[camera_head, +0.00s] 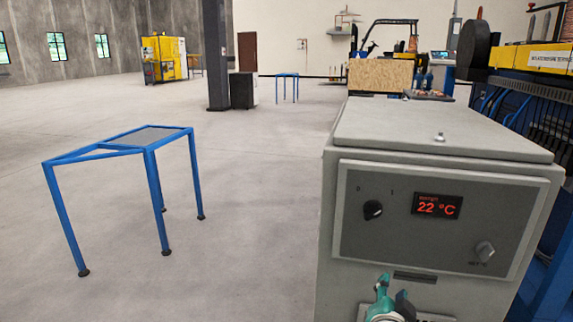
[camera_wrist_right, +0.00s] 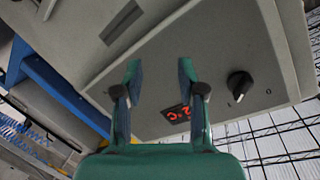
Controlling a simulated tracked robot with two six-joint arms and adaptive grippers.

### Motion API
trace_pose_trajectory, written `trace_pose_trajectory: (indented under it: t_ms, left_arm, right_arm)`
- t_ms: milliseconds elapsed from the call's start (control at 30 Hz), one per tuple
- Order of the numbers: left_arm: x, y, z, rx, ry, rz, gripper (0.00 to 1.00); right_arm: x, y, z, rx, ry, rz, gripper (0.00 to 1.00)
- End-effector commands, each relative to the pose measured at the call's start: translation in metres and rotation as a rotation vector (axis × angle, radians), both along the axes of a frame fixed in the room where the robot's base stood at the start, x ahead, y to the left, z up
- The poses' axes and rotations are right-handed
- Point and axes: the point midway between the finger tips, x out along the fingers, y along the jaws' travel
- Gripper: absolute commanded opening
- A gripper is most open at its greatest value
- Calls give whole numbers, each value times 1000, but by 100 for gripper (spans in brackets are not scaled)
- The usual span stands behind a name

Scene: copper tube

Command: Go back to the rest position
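My right gripper (camera_head: 391,290) is at the bottom of the head view, in front of the lower front of a grey control box (camera_head: 432,145). In the right wrist view my right gripper (camera_wrist_right: 160,70) has its two fingers apart with nothing between them, so it is open and empty. The box's front panel lies beyond the fingertips. The panel has a black knob (camera_head: 373,210), a red display (camera_head: 437,205) reading 22 °C and a grey knob (camera_head: 485,251). The black knob (camera_wrist_right: 239,84) and part of the display (camera_wrist_right: 174,113) also show in the wrist view. My left gripper is not in view.
A blue frame table (camera_head: 150,134) stands on the left. A machine with a yellow top (camera_head: 534,58) stands close behind the box on the right. A dark pillar (camera_head: 216,55) and a forklift (camera_head: 385,38) are farther back. The floor between table and box is clear.

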Motion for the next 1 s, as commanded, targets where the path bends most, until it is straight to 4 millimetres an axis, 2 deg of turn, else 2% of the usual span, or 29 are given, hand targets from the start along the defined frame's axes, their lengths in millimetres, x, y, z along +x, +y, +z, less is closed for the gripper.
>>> trace_pose_trajectory:
  t_ms: [33, 100, 167, 200, 300, 400, 500, 633, 767, 867, 900, 1000]
  left_arm:
    - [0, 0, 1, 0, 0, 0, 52]
    - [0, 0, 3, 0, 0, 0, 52]
    - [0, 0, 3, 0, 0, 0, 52]
    - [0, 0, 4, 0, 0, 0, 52]
    - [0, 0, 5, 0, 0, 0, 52]
    - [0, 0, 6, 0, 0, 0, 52]
    - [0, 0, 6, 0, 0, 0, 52]
    - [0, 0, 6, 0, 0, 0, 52]
    - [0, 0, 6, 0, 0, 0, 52]
    - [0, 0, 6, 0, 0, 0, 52]
    - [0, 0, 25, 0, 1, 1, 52]
    - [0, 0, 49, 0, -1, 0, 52]
  right_arm:
    - [0, -10, -44, -25, 95, 7, 40]
    - [-5, -15, -98, -44, 214, 45, 40]
    - [-14, -16, -144, -46, 318, 93, 40]
    - [-23, -15, -173, -42, 387, 128, 40]
    - [-54, -5, -243, -15, 564, 235, 40]
    - [-95, 12, -301, 36, 730, 359, 40]
    - [-138, 33, -340, 91, 869, 482, 40]
    - [-188, 62, -368, 154, 1010, 642, 40]
    - [-234, 92, -376, 193, 1126, 827, 40]
    - [-266, 106, -373, 221, 1220, 959, 40]
    - [-264, 105, -354, 223, 1218, 948, 40]
    - [-263, 105, -331, 223, 1215, 946, 40]
